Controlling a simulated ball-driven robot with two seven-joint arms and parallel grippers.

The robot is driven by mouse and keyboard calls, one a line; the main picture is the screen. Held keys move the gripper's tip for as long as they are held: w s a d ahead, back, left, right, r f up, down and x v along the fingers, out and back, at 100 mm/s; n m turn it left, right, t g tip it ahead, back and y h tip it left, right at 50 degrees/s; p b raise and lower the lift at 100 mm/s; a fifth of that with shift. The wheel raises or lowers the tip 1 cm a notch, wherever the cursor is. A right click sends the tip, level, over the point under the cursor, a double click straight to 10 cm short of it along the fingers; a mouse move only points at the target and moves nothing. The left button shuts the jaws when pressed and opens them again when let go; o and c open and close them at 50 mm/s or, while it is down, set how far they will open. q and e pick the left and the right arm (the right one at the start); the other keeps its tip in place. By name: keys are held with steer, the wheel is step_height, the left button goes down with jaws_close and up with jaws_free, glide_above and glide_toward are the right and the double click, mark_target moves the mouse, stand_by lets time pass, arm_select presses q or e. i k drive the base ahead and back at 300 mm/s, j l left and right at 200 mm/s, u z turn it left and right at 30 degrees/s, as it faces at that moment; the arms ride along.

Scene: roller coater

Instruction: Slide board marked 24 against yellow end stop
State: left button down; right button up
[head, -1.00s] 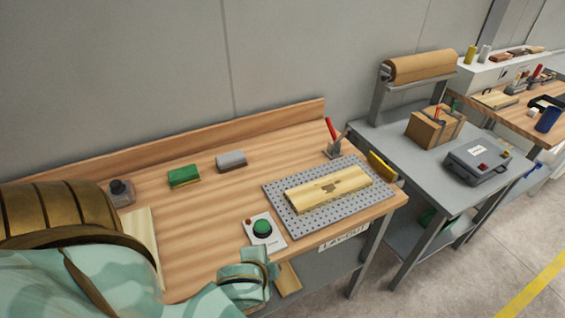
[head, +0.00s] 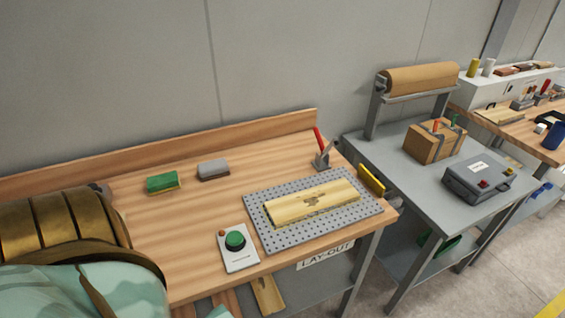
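A pale wooden board (head: 290,209) with a dark mark on top lies flat on a grey perforated plate (head: 268,242) at the right of the wooden bench. I cannot read the mark as a number. The yellow end stop (head: 371,180) stands at the plate's right edge, with a gap between it and the board's right end. My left arm fills the lower left corner, and its gripper is out of the picture. My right gripper is not in view.
A control box with a green button (head: 235,240) sits left of the plate. A red-handled clamp (head: 321,150) stands behind it. A grey table (head: 408,177) stands to the right.

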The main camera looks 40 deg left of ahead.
mark_target(285, 210)
steer(key=i+l+u, duration=0.15)
steer(key=u, duration=0.25)
steer(key=i+l+u, duration=0.15)
steer(key=u, duration=0.25)
steer(key=i+l+u, duration=0.1)
steer(key=l+u, duration=0.3)
steer(key=j, duration=0.15)
